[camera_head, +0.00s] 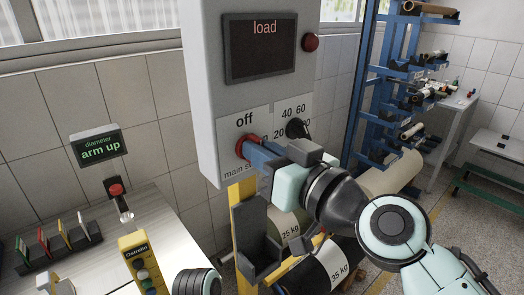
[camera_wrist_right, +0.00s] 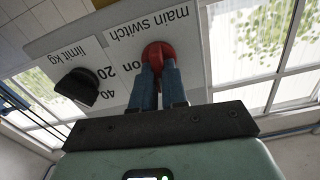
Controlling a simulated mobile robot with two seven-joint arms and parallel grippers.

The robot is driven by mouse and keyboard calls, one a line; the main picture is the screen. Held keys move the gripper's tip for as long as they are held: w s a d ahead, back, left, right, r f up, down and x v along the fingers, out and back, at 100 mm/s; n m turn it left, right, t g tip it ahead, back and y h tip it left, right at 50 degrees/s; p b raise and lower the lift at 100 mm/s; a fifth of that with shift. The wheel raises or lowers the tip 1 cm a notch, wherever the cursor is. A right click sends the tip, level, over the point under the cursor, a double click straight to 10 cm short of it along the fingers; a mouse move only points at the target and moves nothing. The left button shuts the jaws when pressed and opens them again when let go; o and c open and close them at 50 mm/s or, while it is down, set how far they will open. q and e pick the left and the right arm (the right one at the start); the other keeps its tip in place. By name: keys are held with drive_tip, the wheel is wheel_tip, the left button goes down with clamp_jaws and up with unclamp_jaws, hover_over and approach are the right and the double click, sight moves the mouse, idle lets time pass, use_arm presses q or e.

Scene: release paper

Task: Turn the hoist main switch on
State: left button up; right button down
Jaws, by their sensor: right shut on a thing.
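The main switch is a red knob (camera_head: 243,147) on the white label of the grey hoist control box (camera_head: 208,90), with "off" above it and "main s..." below. The same red knob shows in the right wrist view (camera_wrist_right: 158,50), beside the words "main switch" and "on". My right gripper (camera_head: 254,150) reaches it from the right, its blue fingers shut on the knob. Its fingers also show in the right wrist view (camera_wrist_right: 158,82), one on each side of the knob. They hide part of the "on" side of the label in the head view. My left gripper is not in view.
A black limit knob (camera_head: 297,129) sits close right of the main switch. The display (camera_head: 261,48) reads "load", with a red button (camera_head: 311,42) beside it. Paper rolls marked 25 kg and 35 kg (camera_head: 332,270) lie below. A blue rack (camera_head: 362,80) stands behind.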

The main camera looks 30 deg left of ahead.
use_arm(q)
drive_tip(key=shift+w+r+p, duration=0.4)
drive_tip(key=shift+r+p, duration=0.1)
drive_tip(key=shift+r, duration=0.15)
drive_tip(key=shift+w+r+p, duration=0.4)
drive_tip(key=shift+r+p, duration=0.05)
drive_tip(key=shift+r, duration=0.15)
use_arm(e)
drive_tip(key=shift+w+d+f+m, duration=0.1)
drive_tip(key=shift+m, duration=2.65)
drive_tip(key=shift+w+f+m, duration=0.1)
drive_tip(key=shift+f+m, duration=0.05)
drive_tip(key=shift+m, duration=2.55)
drive_tip(key=shift+w+d+f+m, duration=0.1)
drive_tip(key=shift+m, duration=2.95)
drive_tip(key=c, duration=1.2)
unclamp_jaws()
drive_tip(key=shift+o, duration=0.2)
